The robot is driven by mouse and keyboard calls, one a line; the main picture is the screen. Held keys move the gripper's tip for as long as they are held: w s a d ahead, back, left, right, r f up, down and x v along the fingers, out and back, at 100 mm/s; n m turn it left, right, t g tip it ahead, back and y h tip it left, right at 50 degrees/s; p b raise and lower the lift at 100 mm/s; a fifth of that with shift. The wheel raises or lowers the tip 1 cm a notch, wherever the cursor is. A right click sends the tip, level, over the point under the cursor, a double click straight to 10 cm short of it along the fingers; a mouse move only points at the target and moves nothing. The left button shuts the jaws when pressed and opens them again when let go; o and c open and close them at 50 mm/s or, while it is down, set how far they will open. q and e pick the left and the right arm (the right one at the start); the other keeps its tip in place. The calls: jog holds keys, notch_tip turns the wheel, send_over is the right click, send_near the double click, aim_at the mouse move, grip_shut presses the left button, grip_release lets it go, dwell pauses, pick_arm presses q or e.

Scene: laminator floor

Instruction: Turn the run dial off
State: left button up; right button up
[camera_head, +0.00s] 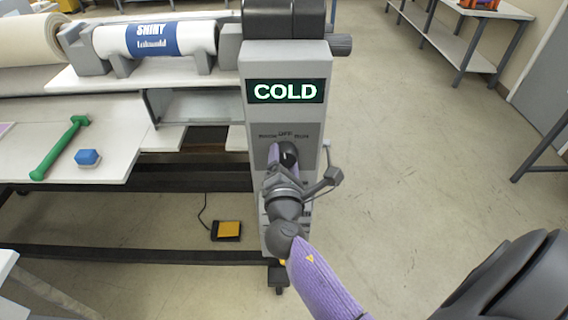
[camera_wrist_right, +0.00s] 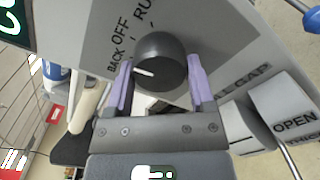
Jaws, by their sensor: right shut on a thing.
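The run dial (camera_wrist_right: 160,60) is a dark round knob on the grey control panel, with the labels BACK, OFF and RUN around it. In the right wrist view its white mark lies toward the BACK side. My right gripper (camera_wrist_right: 161,88) has a purple finger on each side of the dial and is shut on it. In the head view the right gripper (camera_head: 281,156) reaches the panel and partly covers the dial (camera_head: 290,150). My left gripper is not in view.
The display (camera_head: 286,91) above the dial reads COLD. A part marked OPEN (camera_wrist_right: 294,122) sits beside the dial panel. A yellow foot pedal (camera_head: 228,229) is on the floor.

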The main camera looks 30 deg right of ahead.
jog(key=shift+m, duration=0.6)
jog(key=o, duration=1.2)
jog(key=b+v, duration=0.1)
jog(key=v, duration=0.9)
jog(key=shift+d, duration=0.1)
